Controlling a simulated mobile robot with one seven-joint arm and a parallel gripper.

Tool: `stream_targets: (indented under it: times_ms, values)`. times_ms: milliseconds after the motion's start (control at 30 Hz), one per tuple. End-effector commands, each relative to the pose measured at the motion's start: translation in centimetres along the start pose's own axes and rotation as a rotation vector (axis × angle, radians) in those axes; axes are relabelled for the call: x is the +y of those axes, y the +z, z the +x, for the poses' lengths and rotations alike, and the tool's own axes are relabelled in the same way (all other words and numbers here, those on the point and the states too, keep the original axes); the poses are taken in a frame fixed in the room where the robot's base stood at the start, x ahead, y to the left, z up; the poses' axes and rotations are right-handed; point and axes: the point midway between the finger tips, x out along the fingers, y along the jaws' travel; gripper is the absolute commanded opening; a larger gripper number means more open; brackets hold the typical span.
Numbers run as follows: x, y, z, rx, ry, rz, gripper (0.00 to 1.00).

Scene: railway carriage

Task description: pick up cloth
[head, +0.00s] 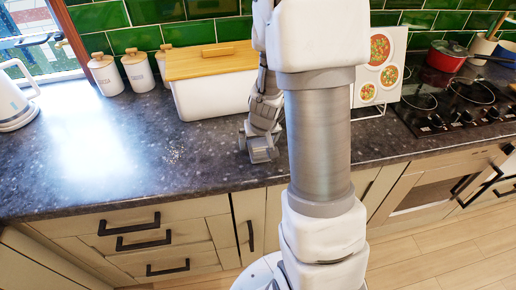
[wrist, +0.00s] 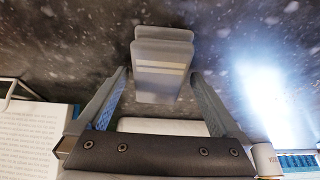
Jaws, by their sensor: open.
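A grey folded cloth (wrist: 163,62) with a paler band lies on the dark speckled countertop in the wrist view. It also shows small in the head view (head: 263,153), in front of my gripper. My gripper (wrist: 158,76) is open, one finger on either side of the cloth's near part. I see a gap between each finger and the cloth, so it is not gripped. In the head view my gripper (head: 260,136) is low over the counter and points down, partly covered by my arm.
A white bread bin (head: 212,97) with a wooden lid stands close behind my gripper. White canisters (head: 138,72) and a kettle (head: 14,104) are to the left. A recipe board (head: 367,93), hob (head: 440,105) and red pot (head: 450,61) are to the right. The counter's left front is clear.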

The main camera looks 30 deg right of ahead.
Motion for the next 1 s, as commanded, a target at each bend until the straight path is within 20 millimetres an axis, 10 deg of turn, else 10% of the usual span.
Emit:
stream_targets:
  times_ms: [733, 1000]
  values:
    - [0.00, 0.15, 0.43, 0.001, 0.000, 0.000, 1.00]
    - [-0.01, 0.13, 0.36, 0.000, 0.000, 0.000, 0.55]
